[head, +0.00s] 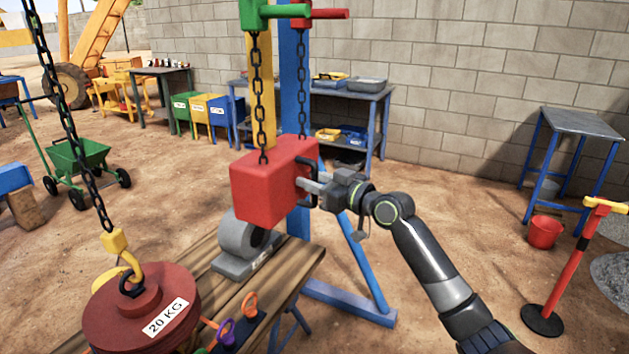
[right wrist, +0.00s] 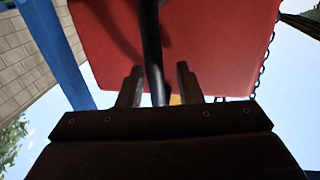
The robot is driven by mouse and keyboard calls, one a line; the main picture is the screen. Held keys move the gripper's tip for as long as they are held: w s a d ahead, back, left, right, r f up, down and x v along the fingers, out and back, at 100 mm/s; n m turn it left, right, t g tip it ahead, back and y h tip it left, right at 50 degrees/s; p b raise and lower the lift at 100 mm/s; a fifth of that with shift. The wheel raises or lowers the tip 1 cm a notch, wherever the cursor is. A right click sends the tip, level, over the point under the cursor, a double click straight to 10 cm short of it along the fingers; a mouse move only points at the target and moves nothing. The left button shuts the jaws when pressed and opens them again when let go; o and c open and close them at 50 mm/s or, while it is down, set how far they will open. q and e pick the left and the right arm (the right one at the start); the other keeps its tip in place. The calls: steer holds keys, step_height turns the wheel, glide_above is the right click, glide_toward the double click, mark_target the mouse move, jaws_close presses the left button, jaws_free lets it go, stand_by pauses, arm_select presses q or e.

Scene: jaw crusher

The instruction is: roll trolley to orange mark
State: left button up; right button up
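A red block (head: 272,185) hangs on two dark chains below a green part (head: 254,14) and a red part (head: 318,14) at the top edge of the head view. A black handle (head: 313,170) is on its right side; it also shows in the right wrist view (right wrist: 153,45). My right gripper (head: 308,187) is at this handle, its two fingers on either side of the bar with a gap visible. A green wheeled cart (head: 78,158) stands at far left. I cannot tell which is the trolley. No orange mark is clearly visible. My left gripper is out of view.
A red 20 KG weight (head: 140,310) hangs on a hook at front left, near a wooden bench (head: 190,255). A blue post and brace (head: 370,265) stand behind the block. A red-yellow stand (head: 568,270) and red bucket (head: 545,231) are at right.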

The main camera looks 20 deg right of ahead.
steer(key=shift+d, duration=0.1)
steer(key=shift+s+d, duration=0.1)
steer(key=shift+s, duration=0.1)
steer(key=v, duration=1.6)
steer(key=shift+s, duration=0.45)
steer(key=shift+d, duration=0.1)
